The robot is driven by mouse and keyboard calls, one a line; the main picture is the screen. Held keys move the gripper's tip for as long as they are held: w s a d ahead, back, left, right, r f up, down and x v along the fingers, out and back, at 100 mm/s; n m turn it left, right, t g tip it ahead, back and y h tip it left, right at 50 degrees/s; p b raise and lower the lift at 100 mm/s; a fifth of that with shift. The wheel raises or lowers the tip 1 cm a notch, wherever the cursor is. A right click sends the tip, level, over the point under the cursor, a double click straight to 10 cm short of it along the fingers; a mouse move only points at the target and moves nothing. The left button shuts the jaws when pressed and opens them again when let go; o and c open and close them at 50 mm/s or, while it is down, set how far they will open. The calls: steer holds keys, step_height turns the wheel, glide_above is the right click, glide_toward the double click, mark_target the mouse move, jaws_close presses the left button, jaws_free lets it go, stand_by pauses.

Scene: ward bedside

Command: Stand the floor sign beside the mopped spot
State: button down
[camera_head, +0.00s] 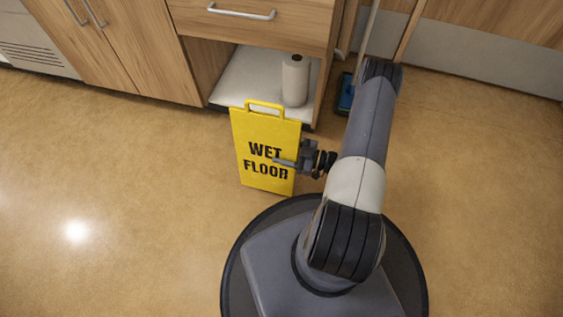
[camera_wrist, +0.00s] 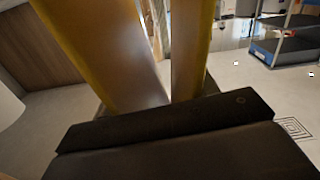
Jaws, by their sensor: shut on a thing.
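The yellow floor sign (camera_head: 262,128) reads WET FLOOR and has a handle cut-out at its top. It is upright in the head view, with a slight tilt, in front of the cabinet. My gripper (camera_head: 292,160) is shut on the sign's right side. In the wrist view, two yellow-edged panels of the sign (camera_wrist: 110,55) rise close to the dark gripper parts, with a gap between them. I cannot tell whether its lower edge touches the floor. A bright patch (camera_head: 75,231) shows on the floor at left; I cannot tell if it is the mopped spot or a lamp reflection.
A wooden cabinet (camera_head: 125,50) with drawers runs along the back. A paper roll (camera_head: 295,80) stands on its open low shelf (camera_head: 240,82). A blue mop-like tool (camera_head: 345,95) stands behind my arm. A wheeled cart (camera_wrist: 285,50) is at right in the wrist view. The floor at left is clear.

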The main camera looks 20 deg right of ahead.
steer(key=shift+f+b, duration=0.7)
steer(key=shift+f, duration=1.2)
steer(key=shift+f, duration=0.15)
steer(key=shift+c, duration=2.4)
jaws_free()
steer(key=shift+r, duration=0.25)
steer(key=shift+s+d, duration=0.1)
steer(key=shift+d, duration=0.05)
steer(key=p+v, duration=0.2)
steer(key=v, duration=0.9)
steer(key=shift+s+d+p, duration=0.2)
steer(key=shift+d+p, duration=0.05)
steer(key=shift+p, duration=0.15)
